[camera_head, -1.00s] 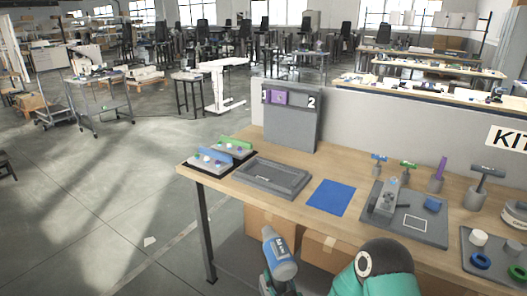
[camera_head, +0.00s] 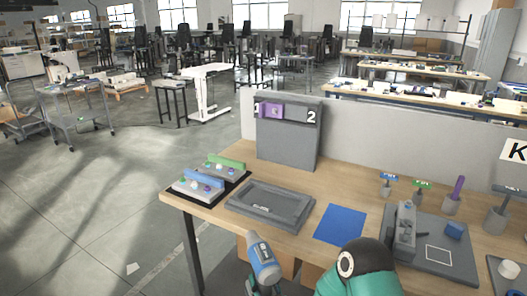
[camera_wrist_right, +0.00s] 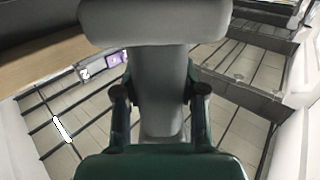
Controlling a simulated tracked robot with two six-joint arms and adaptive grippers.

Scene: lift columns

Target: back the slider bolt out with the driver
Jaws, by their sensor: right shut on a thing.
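My right gripper (camera_wrist_right: 160,112) is shut on a grey T-shaped thing (camera_wrist_right: 153,22) in the right wrist view; I cannot tell whether it is the driver. A grey block fixture (camera_head: 405,230) stands on a grey plate at the bench's right. I cannot make out a bolt on it. A purple slider (camera_head: 270,110) sits beside the "1" on an upright grey panel (camera_head: 287,145), which also carries a "2". T-handled tools in blue (camera_head: 388,178), green (camera_head: 421,184) and dark grey (camera_head: 510,189) stand at the back right.
The wooden bench (camera_head: 345,172) also holds a grey tray (camera_head: 233,203), a blue mat (camera_head: 340,225), racks with blue (camera_head: 205,178) and green strips at the left, and a purple upright piece (camera_head: 458,187). A low grey wall (camera_head: 370,135) runs behind. Open floor lies left.

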